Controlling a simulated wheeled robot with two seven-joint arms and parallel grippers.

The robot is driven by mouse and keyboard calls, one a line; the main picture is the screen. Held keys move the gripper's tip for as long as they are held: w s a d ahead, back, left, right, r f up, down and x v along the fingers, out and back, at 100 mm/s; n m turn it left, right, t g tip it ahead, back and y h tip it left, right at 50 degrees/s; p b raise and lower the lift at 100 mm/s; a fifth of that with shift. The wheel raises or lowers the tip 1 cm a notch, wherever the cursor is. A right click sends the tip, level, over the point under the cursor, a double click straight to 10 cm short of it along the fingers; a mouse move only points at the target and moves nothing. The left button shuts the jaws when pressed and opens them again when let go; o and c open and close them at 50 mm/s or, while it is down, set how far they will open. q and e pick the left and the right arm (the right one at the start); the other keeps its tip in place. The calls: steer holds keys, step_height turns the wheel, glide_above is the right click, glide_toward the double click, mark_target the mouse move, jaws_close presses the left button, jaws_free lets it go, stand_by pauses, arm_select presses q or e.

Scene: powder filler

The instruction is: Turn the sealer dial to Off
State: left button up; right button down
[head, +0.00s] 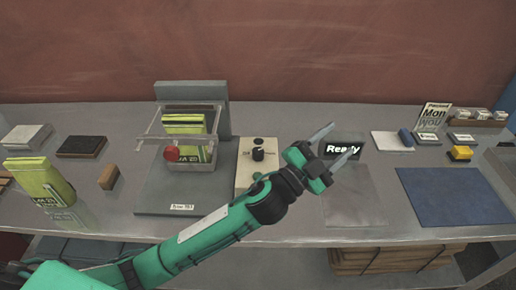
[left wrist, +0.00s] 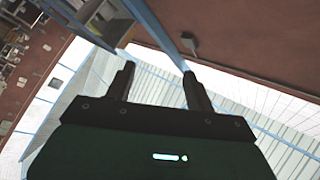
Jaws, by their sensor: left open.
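The sealer dial (head: 258,154) is a small black knob on a cream box (head: 246,178) at the middle of the bench in the head view. Small print sits beside the knob, too small to read, so I cannot tell its setting. My left gripper (head: 334,144) is open and empty, to the right of the dial and apart from it, in front of a dark "Ready" sign (head: 359,148). My left forearm crosses the front of the cream box and hides its lower part. In the left wrist view the spread fingers (left wrist: 160,85) hold nothing. My right gripper is not in view.
Left of the dial, a grey stand (head: 150,193) carries a clear frame with a red knob (head: 172,153) and a yellow-green pouch (head: 183,125). Another pouch (head: 50,190) stands at the left. A blue mat (head: 455,200) lies at the right, with small boxes behind it.

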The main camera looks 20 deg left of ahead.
arm_select(q)
steer(key=s+d+r+m+g+h, duration=0.2)
steer(key=d+r+m+g+h, duration=0.1)
steer(key=d+m+g+h, duration=0.4)
steer(key=m+g+y, duration=1)
steer(key=m+y, duration=0.5)
steer(key=y, duration=0.6)
glide_toward(258, 150)
step_height(258, 150, down, 8)
steer(key=p, duration=0.4)
steer(key=shift+a+p, duration=0.15)
steer(key=shift+p, duration=0.2)
steer(key=shift+w+f, duration=0.1)
steer(key=shift+f, duration=0.55)
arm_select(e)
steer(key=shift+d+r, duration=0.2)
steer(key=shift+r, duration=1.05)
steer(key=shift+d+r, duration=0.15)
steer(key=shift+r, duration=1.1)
